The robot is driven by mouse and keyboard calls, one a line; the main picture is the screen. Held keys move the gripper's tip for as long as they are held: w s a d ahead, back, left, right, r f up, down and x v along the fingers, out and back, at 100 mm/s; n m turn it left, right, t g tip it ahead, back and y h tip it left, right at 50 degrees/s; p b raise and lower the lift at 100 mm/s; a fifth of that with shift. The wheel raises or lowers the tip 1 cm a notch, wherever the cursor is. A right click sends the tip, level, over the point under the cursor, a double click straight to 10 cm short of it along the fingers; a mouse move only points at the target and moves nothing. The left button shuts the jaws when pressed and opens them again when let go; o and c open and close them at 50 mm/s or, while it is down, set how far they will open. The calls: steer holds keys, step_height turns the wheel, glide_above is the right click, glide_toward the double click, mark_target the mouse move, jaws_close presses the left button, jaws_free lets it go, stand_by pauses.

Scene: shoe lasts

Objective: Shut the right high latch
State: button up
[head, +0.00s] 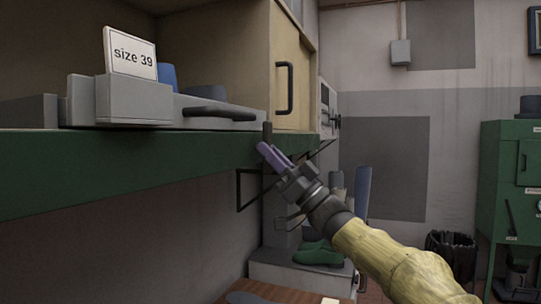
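My gripper (266,150) has purple fingers that point up and left, at the front edge of the green shelf. The fingers lie close together, and the gap between them does not show clearly. A small dark upright piece (267,131) stands just above the fingertips at the shelf edge; it may be the latch, but I cannot tell. Contact between it and the fingers cannot be made out. Above is a tan cabinet door (296,72) with a black bar handle (284,88). A grey drawer front with a dark handle (217,112) sits left of the gripper.
The green shelf (120,170) runs along the left, with a "size 39" card (130,53) above it. Black brackets (240,190) stick out below. Green shoes (318,254) rest on a low grey step. A green cabinet (500,190) and black bin (451,262) stand right.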

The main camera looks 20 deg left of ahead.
steer(key=o, duration=0.4)
steer(key=shift+d+r, duration=0.1)
steer(key=shift+d, duration=0.15)
steer(key=shift+o, duration=0.2)
steer(key=shift+a, duration=0.15)
steer(key=b+v, duration=0.6)
steer(key=v, duration=1.1)
steer(key=shift+d, duration=0.25)
